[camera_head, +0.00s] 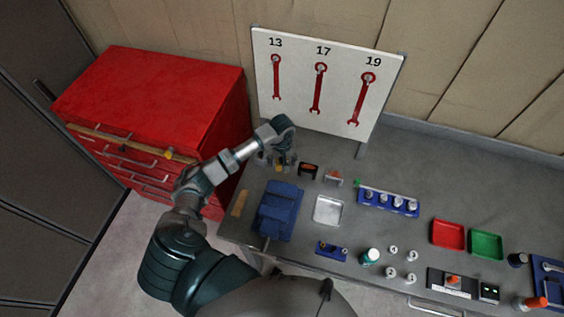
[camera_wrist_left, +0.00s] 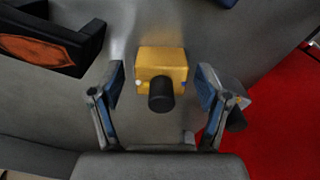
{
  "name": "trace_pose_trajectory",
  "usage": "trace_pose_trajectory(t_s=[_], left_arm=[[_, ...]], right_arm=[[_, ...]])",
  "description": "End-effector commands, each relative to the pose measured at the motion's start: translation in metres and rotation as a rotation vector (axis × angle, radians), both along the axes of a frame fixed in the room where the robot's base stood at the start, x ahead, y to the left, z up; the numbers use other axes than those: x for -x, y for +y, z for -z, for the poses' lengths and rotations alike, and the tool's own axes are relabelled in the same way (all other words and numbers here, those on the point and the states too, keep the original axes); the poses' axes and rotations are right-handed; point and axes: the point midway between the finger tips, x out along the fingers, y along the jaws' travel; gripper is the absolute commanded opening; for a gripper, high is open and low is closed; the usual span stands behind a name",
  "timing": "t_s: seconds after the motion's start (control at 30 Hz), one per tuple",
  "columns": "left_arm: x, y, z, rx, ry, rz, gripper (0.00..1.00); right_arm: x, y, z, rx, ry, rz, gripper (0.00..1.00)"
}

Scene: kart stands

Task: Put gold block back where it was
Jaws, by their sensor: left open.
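The gold block (camera_wrist_left: 174,60), with a black round knob on its near face, stands on the grey bench in the left wrist view. My left gripper (camera_wrist_left: 160,84) is open, with one finger on each side of the block and visible gaps between. In the head view the gripper (camera_head: 284,163) is over the back left of the bench, and a small gold patch (camera_head: 279,168) shows below it, mostly hidden. My right gripper is not in view.
A grey block with a black knob (camera_wrist_left: 237,118) sits close beyond the right finger. A black holder with an orange inside (camera_wrist_left: 45,46) is at upper left. The red cabinet (camera_head: 160,95) stands left of the bench. A blue vise (camera_head: 278,210) is in front.

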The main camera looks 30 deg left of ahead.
Motion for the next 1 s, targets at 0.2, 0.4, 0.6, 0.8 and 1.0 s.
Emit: trace_pose_trajectory(t_s=[0.2, 0.4, 0.6, 0.8, 1.0], left_arm=[[-0.002, 0.002, -0.043, -0.003, -0.008, 0.001, 0.77], [-0.001, 0.001, -0.086, -0.002, -0.005, 0.000, 0.77], [-0.001, 0.001, -0.111, -0.002, -0.002, -0.001, 0.77], [0.000, 0.000, -0.116, 0.000, 0.000, 0.000, 0.77], [0.000, 0.000, -0.115, 0.000, 0.000, 0.000, 0.77]], right_arm=[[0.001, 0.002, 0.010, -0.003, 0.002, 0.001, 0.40], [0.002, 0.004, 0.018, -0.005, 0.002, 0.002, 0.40], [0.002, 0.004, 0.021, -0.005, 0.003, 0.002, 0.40], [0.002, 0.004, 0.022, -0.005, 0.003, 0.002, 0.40], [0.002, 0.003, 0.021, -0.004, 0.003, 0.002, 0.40]])
